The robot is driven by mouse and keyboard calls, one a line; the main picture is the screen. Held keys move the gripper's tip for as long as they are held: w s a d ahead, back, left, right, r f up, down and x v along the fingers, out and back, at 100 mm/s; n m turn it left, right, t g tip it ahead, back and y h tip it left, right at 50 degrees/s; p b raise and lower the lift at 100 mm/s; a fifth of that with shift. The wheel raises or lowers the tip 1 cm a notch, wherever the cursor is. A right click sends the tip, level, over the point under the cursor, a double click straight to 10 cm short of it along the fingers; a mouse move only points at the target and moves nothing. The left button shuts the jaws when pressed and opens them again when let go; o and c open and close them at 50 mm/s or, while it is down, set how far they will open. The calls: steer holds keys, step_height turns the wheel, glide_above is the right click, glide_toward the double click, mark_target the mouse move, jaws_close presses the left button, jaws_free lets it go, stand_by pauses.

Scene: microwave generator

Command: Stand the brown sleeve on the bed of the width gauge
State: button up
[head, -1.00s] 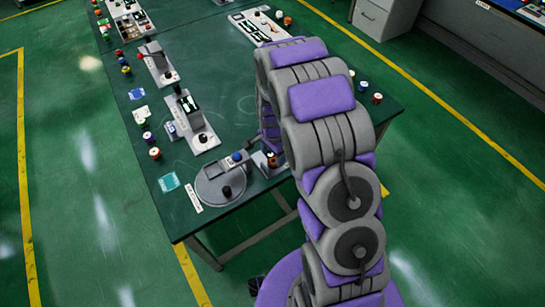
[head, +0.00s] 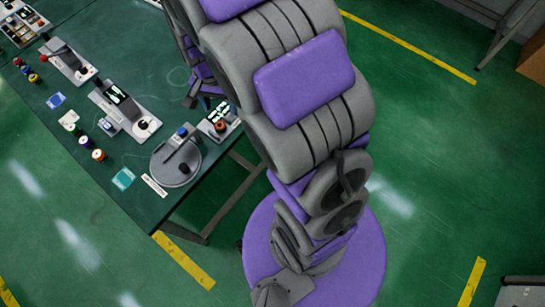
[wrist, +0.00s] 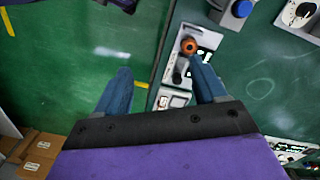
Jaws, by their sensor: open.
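A small orange-brown cylinder with a dark centre, which looks like the brown sleeve (wrist: 189,46), stands on a pale device (wrist: 177,69) with lit markings in the wrist view. In the head view the brown sleeve (head: 221,126) shows on the same device (head: 209,131), at the table's near right edge. I cannot tell whether this device is the width gauge. My gripper (wrist: 160,68) is open and empty, with the right fingertip just below the sleeve in the picture. In the head view my arm hides most of my gripper (head: 190,102).
A round grey disc (head: 166,172) with a dark knob and a blue-topped part is beside the device. A unit with a dark screen (head: 116,94) and several coloured spools (head: 86,141) are farther left on the green table. Cardboard boxes (wrist: 38,150) lie low left in the wrist view.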

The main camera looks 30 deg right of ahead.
steer(key=s+r+n, duration=0.4)
steer(key=s+r, duration=0.1)
steer(key=s, duration=0.8)
steer(key=s+r+n+g, duration=0.1)
steer(key=s+r+n, duration=0.4)
steer(key=s, duration=0.8)
steer(key=shift+s+a+r, duration=0.15)
steer(key=shift+s+r, duration=0.05)
steer(key=shift+r, duration=0.2)
